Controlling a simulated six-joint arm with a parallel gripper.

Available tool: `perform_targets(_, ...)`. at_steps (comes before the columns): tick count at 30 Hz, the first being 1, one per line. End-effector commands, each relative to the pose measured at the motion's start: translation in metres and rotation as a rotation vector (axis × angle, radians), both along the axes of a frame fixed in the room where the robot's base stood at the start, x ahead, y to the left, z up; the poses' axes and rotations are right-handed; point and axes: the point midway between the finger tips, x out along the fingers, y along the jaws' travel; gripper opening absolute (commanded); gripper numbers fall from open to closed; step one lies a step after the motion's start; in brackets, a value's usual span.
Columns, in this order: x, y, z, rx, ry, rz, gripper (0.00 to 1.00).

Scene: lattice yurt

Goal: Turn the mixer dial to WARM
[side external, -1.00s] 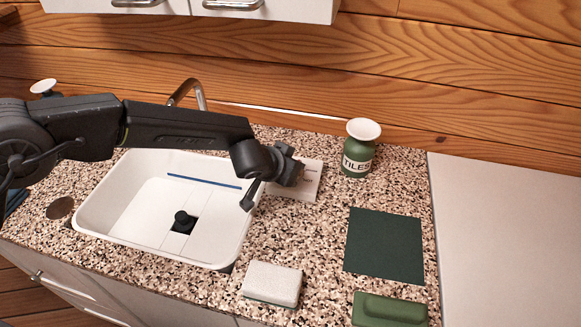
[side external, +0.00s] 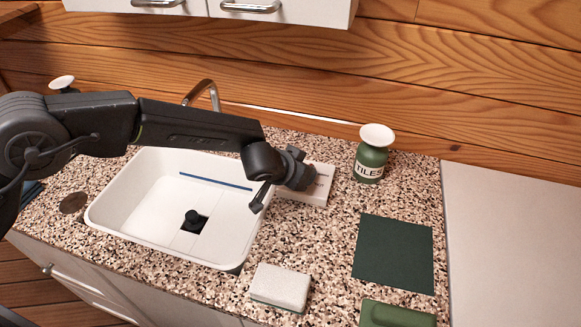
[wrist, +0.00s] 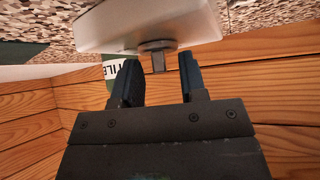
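The mixer is a low white box (side external: 322,186) behind the sink's right end, partly hidden by my gripper (side external: 304,175) in the side view. In the wrist view its pale casing (wrist: 150,22) fills the top middle, with a small dark dial (wrist: 157,47) on the face toward me. My gripper (wrist: 158,62) is open, one finger on each side of the dial's short grip, with gaps showing on both sides. The WARM mark and the dial's pointing direction cannot be read.
A green jar labelled TILES (side external: 371,160) stands right of the mixer. A white sink (side external: 112,216) with a tap (side external: 207,90) lies left. A dark green mat (side external: 394,254), a pale sponge (side external: 280,286) and a green block (side external: 396,314) lie in front. Speckled counter between them is clear.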

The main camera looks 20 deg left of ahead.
Motion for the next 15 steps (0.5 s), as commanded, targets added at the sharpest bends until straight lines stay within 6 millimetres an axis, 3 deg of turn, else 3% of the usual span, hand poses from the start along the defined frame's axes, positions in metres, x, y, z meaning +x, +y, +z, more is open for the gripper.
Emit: perform_targets(15,-0.064,0.027,0.072,-0.002,-0.004,-0.001,0.39)
